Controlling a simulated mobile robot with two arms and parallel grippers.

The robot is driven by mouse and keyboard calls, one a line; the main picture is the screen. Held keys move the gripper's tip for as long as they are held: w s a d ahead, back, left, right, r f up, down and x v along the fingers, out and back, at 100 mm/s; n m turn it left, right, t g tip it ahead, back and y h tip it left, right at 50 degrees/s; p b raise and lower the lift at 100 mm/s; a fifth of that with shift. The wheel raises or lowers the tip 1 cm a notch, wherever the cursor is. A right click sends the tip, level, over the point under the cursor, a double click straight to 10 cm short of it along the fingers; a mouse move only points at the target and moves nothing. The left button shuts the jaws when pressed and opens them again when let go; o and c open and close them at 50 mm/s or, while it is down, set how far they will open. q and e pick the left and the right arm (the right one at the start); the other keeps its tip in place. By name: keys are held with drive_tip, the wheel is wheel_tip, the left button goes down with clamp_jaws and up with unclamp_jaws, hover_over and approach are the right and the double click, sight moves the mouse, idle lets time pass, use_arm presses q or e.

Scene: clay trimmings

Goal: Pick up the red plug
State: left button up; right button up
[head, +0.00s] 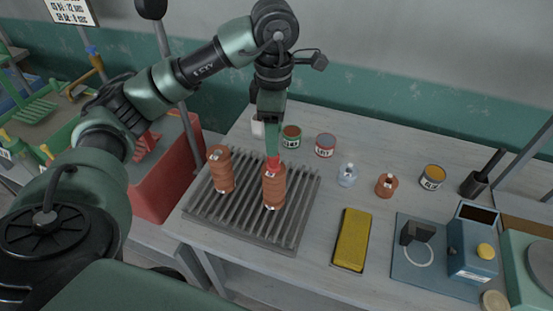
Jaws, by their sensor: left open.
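The red plug (273,163) appears as a small bright red piece at the top of the front brown ribbed clay cylinder (273,190). This cylinder stands upright on the slatted grey rack (240,228). My left gripper (273,154) points down right over the plug and is open. Its fingers hide part of the plug, and I cannot tell whether they touch it. My right gripper is not in view.
A second clay cylinder (220,170) stands close on the left. Several small cans and jars, including a red one (325,145), stand behind and right. A yellow block (352,240) and a blue box (473,245) lie farther right. A red bin (165,175) is left.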

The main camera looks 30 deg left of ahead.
sight(274, 159)
use_arm(q)
drive_tip(key=shift+s+d+f, duration=0.1)
drive_tip(key=shift+s+f, duration=0.05)
drive_tip(key=shift+f, duration=0.7)
drive_tip(key=shift+s+f+p, duration=0.1)
drive_tip(key=shift+f+p, duration=0.45)
drive_tip(key=f+p, duration=0.2)
drive_tip(key=f, duration=0.1)
drive_tip(key=shift+s+d+f, duration=0.15)
drive_tip(key=shift+s+f, duration=0.05)
drive_tip(key=shift+f, duration=0.5)
clamp_jaws()
